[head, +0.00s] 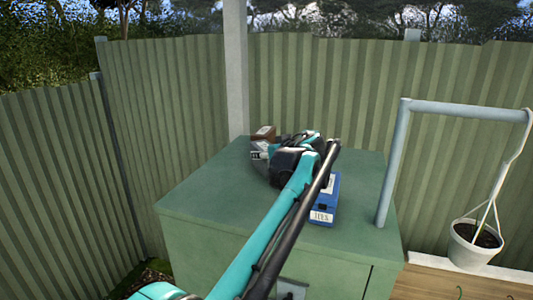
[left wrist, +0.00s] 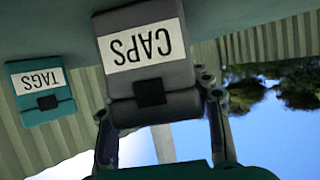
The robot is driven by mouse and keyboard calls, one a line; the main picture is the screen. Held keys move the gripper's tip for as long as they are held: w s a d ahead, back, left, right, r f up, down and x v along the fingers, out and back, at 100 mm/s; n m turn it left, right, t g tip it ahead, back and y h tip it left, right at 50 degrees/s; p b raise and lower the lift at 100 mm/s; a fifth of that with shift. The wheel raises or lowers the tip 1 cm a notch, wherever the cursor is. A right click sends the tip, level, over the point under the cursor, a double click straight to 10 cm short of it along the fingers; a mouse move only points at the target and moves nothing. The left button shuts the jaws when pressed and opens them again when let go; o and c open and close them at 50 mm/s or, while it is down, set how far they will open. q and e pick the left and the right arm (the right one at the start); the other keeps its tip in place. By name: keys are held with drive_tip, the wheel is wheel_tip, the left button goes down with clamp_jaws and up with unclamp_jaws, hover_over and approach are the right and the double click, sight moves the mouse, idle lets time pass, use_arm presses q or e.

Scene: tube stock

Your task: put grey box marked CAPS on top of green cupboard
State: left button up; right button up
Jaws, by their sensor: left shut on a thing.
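The grey box marked CAPS (left wrist: 146,50) shows large in the left wrist view, its lettering upside down. My left gripper (left wrist: 158,98) is shut on it, with a finger on each side. In the head view my left arm reaches over the green cupboard (head: 210,190), and my left gripper (head: 270,160) is over the back part of its top. The arm and gripper mostly hide the grey box there. I cannot tell whether the box touches the top. My right gripper is not in view.
A blue box (head: 323,200) with a white label stands on the cupboard's right part. A brown box (head: 264,132) stands at the back. A teal box marked TAGS (left wrist: 42,92) is near the grey box.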

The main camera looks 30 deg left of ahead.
use_arm(q)
drive_tip(key=o, duration=1.4)
drive_tip(key=shift+c, duration=0.2)
drive_tip(key=shift+r, duration=0.15)
drive_tip(key=shift+s+d, duration=0.25)
drive_tip(key=shift+d, duration=0.15)
drive_tip(key=b+v, duration=0.1)
drive_tip(key=v, duration=0.5)
drive_tip(key=shift+s+d+r+b, duration=0.2)
drive_tip(key=shift+d+r+b, duration=0.05)
drive_tip(key=shift+d+b, duration=0.05)
drive_tip(key=shift+a, duration=0.1)
drive_tip(key=shift+w+r, duration=0.1)
